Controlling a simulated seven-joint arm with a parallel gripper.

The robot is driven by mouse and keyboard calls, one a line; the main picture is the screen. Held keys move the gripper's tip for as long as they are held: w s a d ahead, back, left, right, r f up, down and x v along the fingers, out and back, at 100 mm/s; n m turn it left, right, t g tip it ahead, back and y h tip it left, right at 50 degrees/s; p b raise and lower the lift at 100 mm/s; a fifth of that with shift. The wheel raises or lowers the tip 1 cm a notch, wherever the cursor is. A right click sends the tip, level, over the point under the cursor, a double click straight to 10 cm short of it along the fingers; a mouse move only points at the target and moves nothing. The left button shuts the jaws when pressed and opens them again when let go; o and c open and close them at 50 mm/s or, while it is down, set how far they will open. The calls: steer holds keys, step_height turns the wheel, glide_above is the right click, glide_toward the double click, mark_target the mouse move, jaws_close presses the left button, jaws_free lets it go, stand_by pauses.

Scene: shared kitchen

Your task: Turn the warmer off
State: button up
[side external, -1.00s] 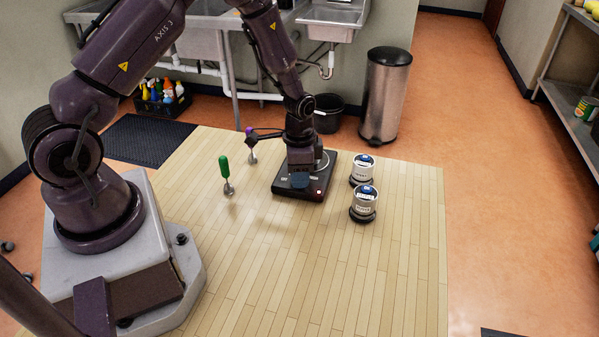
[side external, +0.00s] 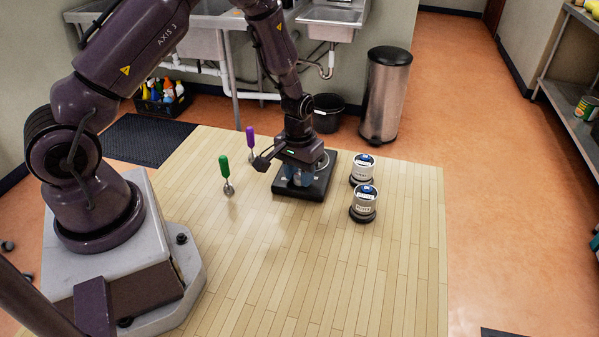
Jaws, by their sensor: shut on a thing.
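The warmer (side external: 318,192) is a flat black unit with a round plate, on the wooden table. My gripper (side external: 299,181) is over the front part of the warmer, fingers pointing down at its top. The fingers are shut on the warmer's knob, which the fingers and gripper body hide. No lit red spot shows on the warmer's front right corner. The back part of the warmer is partly behind my wrist.
The front of the table is clear.

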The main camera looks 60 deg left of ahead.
mark_target(298, 175)
steer(key=shift+n, duration=0.9)
steer(key=o, duration=0.9)
steer(key=shift+o, duration=0.2)
step_height(298, 175, up, 13)
steer(key=shift+a, duration=0.15)
steer(key=shift+s, duration=0.1)
